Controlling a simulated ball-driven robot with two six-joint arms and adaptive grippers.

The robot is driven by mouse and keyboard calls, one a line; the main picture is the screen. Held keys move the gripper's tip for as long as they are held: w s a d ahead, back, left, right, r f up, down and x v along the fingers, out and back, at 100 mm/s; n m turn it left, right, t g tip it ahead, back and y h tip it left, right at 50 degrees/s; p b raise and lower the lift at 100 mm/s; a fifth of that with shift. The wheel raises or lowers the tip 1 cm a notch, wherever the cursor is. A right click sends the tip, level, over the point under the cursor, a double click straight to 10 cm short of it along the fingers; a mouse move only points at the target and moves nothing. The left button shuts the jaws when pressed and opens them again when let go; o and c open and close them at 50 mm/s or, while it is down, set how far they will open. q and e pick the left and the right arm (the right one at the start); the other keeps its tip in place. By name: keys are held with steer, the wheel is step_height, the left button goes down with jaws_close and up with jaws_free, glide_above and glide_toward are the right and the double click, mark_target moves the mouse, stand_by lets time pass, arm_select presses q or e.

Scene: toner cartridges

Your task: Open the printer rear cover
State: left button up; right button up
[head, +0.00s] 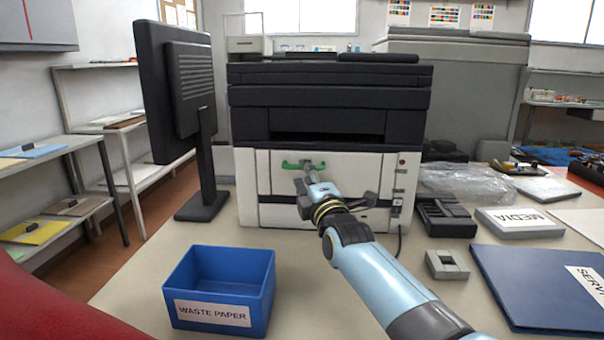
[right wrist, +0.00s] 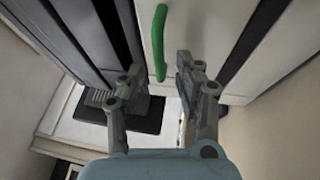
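The black and white printer (head: 330,105) stands on the table with its white rear cover (head: 290,190) facing me, and the cover looks closed. A green handle (head: 297,164) is on the cover's upper part. My right gripper (head: 306,175) is in front of the cover, just by the handle. In the right wrist view, my right gripper (right wrist: 160,65) has its fingers spread apart, with the green handle (right wrist: 159,45) reaching down between the fingertips. I cannot tell whether a finger touches it. My left gripper is not in view.
A monitor (head: 182,100) stands left of the printer. A blue waste paper bin (head: 250,305) sits in front. To the right are a black tray (head: 445,215), a MEDIA box (head: 520,222), a grey block (head: 446,264) and a blue folder (head: 540,290).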

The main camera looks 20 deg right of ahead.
steer(key=w, duration=0.2)
steer(key=shift+w+r, duration=0.25)
steer(key=shift+w, duration=0.05)
steer(key=shift+c, duration=0.8)
steer(key=c, duration=0.5)
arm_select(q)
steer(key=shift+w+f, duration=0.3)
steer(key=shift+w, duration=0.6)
arm_select(e)
jaws_close()
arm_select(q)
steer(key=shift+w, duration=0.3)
